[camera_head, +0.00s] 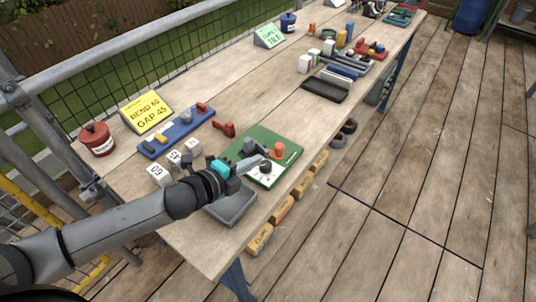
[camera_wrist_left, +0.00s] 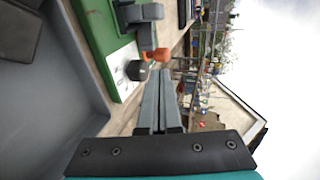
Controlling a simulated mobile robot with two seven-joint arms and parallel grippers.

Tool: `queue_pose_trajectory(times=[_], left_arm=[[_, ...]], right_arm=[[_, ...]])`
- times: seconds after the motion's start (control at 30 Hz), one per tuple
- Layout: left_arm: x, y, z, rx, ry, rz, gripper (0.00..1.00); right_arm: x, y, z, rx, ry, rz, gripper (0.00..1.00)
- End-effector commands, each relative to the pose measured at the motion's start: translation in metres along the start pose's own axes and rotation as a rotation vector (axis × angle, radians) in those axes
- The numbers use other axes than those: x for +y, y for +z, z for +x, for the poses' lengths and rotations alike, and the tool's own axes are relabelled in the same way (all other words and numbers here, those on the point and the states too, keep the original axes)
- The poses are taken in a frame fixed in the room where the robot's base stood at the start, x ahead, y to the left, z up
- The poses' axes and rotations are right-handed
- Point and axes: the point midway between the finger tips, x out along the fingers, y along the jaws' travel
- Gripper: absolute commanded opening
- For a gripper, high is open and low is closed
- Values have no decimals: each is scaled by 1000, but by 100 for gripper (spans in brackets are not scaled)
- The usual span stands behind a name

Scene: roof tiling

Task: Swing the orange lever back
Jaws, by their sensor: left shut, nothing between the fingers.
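The orange lever (camera_head: 278,149) stands up at the right part of a green board (camera_head: 293,150) on the wooden table. In the left wrist view the orange lever (camera_wrist_left: 159,55) shows just past my fingertips, beside a grey block and a dark round knob (camera_wrist_left: 137,70). My left gripper (camera_head: 263,161) is shut and empty over the green board, its tips close to the orange lever. In the left wrist view the two fingers (camera_wrist_left: 166,72) lie together. I cannot tell whether they touch the lever. My right gripper is not in view.
A grey tray (camera_head: 243,206) lies below my left wrist. White numbered cubes (camera_head: 157,173), a blue board (camera_head: 181,133), a red handle (camera_head: 224,129), a yellow sign (camera_head: 147,112) and a red pot (camera_head: 96,139) stand nearby.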

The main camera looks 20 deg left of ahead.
Motion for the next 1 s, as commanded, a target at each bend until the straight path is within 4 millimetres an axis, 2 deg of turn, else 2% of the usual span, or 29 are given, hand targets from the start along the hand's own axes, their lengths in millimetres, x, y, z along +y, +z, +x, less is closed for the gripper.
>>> queue_pose_trajectory(times=[0.2, 0.43, 0.6, 1.0], left_arm=[[-1, 0, 31, -1, -3, 0, 0], [0, 0, 54, 0, -1, 0, 0], [0, 0, 61, 1, 0, 0, 0], [0, 0, 62, -1, 0, 0, 0]], right_arm=[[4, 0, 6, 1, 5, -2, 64], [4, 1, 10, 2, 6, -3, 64], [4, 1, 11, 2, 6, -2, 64], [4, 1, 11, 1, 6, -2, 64]])
